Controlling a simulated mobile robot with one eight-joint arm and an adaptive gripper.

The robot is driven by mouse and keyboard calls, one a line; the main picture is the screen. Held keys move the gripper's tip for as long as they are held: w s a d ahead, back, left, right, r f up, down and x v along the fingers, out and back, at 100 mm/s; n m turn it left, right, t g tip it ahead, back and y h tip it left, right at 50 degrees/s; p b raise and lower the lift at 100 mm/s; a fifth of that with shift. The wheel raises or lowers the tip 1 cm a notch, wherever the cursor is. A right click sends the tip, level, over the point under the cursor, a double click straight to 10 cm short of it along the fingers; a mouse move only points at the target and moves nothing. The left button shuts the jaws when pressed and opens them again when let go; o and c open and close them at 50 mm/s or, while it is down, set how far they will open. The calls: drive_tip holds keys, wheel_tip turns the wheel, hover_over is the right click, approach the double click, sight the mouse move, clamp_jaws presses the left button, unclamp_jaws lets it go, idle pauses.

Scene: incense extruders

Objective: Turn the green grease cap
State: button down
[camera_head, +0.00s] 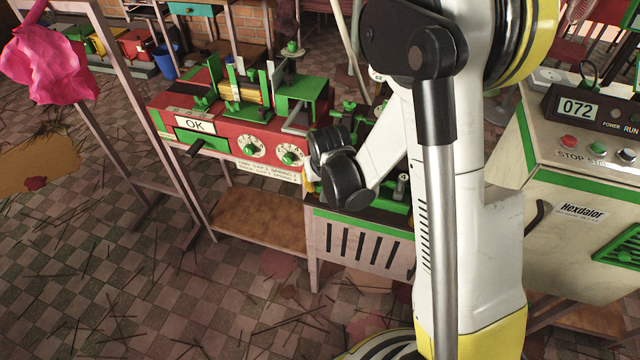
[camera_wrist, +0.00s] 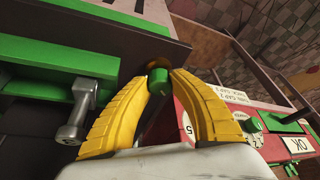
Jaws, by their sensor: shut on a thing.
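The green grease cap (camera_wrist: 158,82) is a small green knob in the upper middle of the wrist view. My gripper (camera_wrist: 158,67) has its two yellow ribbed fingers closed on either side of it, with the tips shut on the cap. In the head view my gripper (camera_head: 309,181) is a small yellow patch by the right end of the red machine, mostly covered by my dark wrist joint. The cap itself is hidden there. Whether the cap has turned cannot be told.
The red machine (camera_head: 222,148) carries an OK sign and two dials. A vented machine (camera_head: 365,240) with a green edge stands beside it. In the wrist view a metal bolt-like handle (camera_wrist: 78,118) is close to the left finger. A control box (camera_head: 587,107) reads 072.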

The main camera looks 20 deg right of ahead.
drive_tip(key=m+h, duration=0.1)
drive_tip(key=m, duration=0.3)
drive_tip(key=shift+m+g+h, duration=0.3)
drive_tip(key=shift+g+h, duration=0.1)
drive_tip(key=shift+m+g+h, duration=0.4)
drive_tip(key=shift+m+h, duration=0.1)
drive_tip(key=shift+m, duration=1.3)
drive_tip(key=c, duration=1.1)
unclamp_jaws()
drive_tip(key=shift+c, duration=0.2)
drive_tip(key=v, duration=1.2)
drive_tip(key=shift+a, duration=0.1)
